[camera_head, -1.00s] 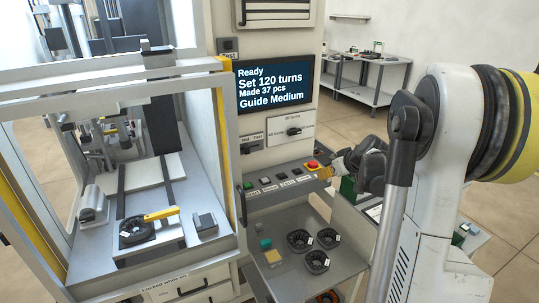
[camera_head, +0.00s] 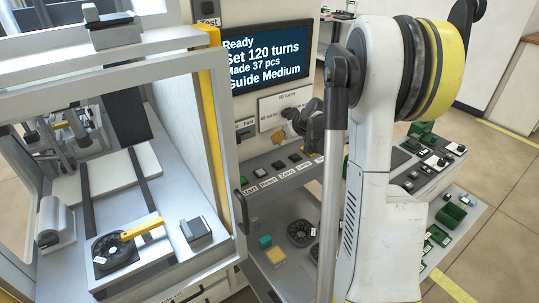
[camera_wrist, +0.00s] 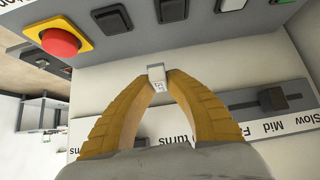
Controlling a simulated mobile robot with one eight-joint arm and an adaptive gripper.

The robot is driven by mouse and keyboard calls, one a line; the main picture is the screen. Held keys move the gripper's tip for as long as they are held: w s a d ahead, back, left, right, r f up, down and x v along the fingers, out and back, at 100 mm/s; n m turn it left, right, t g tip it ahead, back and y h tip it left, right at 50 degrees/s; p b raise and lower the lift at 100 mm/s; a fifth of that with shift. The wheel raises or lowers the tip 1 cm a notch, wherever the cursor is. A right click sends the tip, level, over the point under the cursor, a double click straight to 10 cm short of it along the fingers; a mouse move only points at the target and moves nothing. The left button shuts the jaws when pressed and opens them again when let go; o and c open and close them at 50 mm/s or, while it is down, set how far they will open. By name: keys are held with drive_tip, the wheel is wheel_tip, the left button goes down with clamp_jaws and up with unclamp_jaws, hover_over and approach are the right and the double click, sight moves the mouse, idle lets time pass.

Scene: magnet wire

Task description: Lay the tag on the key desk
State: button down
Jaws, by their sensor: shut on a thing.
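In the wrist view my gripper (camera_wrist: 157,82) is shut on a small pale tag (camera_wrist: 156,72) with dark marks on its face, held at the fingertips. The grey key desk (camera_wrist: 205,28) runs across the top of that view, with a red stop button on a yellow plate and dark keys. The tag appears close to the desk; whether it touches cannot be told. In the head view my gripper (camera_head: 283,126) is in front of the turns panel, above the key desk (camera_head: 266,171); the tag cannot be made out there.
A speed slider panel (camera_wrist: 266,106) is beside my gripper in the wrist view. The screen (camera_head: 264,57) stands above the desk. A grey tray (camera_head: 285,235) with round black parts is below. The winder's yellow-edged frame (camera_head: 214,120) is at left.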

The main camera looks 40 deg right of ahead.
sight(267, 154)
drive_tip(key=shift+w+a+f, duration=1)
drive_tip(key=shift+a+f, duration=0.05)
drive_tip(key=shift+a, duration=0.2)
drive_tip(key=shift+f+b, duration=0.9)
drive_tip(key=shift+f, duration=1.05)
drive_tip(key=shift+f, duration=0.15)
drive_tip(key=c, duration=1.4)
unclamp_jaws()
drive_tip(key=shift+r, duration=0.3)
drive_tip(key=p+v, duration=0.2)
drive_tip(key=v, duration=1)
drive_tip(key=shift+f+p, duration=0.1)
drive_tip(key=shift+p, duration=0.3)
